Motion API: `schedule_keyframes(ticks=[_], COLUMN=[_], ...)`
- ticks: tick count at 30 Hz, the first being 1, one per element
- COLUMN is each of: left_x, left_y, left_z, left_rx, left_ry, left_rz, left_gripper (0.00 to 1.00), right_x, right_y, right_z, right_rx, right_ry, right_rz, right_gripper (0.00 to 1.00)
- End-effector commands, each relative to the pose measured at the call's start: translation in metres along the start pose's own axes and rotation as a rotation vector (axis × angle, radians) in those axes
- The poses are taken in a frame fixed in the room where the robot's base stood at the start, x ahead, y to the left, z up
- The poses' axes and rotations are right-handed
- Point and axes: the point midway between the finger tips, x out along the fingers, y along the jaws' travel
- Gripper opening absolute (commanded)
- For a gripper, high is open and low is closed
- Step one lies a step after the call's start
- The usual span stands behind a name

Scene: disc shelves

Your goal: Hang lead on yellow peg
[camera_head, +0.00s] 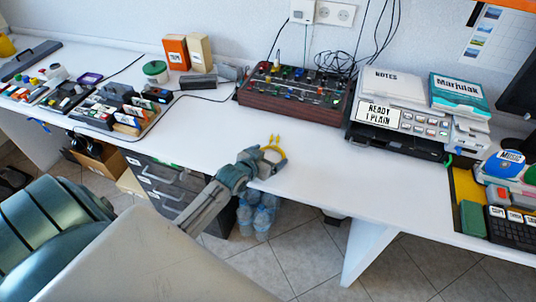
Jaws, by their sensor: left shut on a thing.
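My left gripper (272,164) is over the front edge of the white table, in the middle of the view. It is shut on a small yellow looped thing (273,150), which looks like a lead, with two short ends sticking up. The gripper's fingers hide part of it. I cannot make out a yellow peg in this view. My right gripper is not in view.
The dark red mixer-like box (290,112) with knobs and cables stands behind the gripper. A grey machine (400,145) stands to its right. Small colored items crowd the table's left part. The white tabletop (345,190) right of the gripper is clear.

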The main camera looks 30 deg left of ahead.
Motion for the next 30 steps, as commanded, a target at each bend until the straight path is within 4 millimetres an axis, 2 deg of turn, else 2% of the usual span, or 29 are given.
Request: schedule_keyframes(ticks=[5,6,7,14,19,23,27,30], left_x=[0.001,0.001,0.001,0.001,0.003,-0.024,-0.055,-0.075], left_y=[0.000,0.000,0.000,0.000,0.000,0.000,-0.003,-0.003], left_z=[0.002,0.002,0.002,0.002,0.007,0.005,0.006,0.005], left_rx=[0.000,0.000,0.000,0.000,0.001,0.004,0.006,0.005], left_ry=[0.000,0.000,0.000,0.000,0.002,-0.001,0.000,-0.002], left_rz=[0.000,0.000,0.000,0.000,0.000,0.001,0.002,0.000], left_gripper=[0.67,0.94,1.00,1.00,1.00,1.00,1.00,1.00], right_x=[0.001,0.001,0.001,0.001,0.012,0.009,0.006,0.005], right_y=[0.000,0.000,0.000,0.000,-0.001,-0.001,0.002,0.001], right_z=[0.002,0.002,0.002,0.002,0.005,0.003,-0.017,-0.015], right_rx=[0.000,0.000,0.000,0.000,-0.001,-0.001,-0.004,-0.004], right_ry=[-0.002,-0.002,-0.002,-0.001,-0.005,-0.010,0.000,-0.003], right_rz=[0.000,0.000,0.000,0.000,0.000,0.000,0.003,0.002], right_gripper=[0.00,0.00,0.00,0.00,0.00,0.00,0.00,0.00])
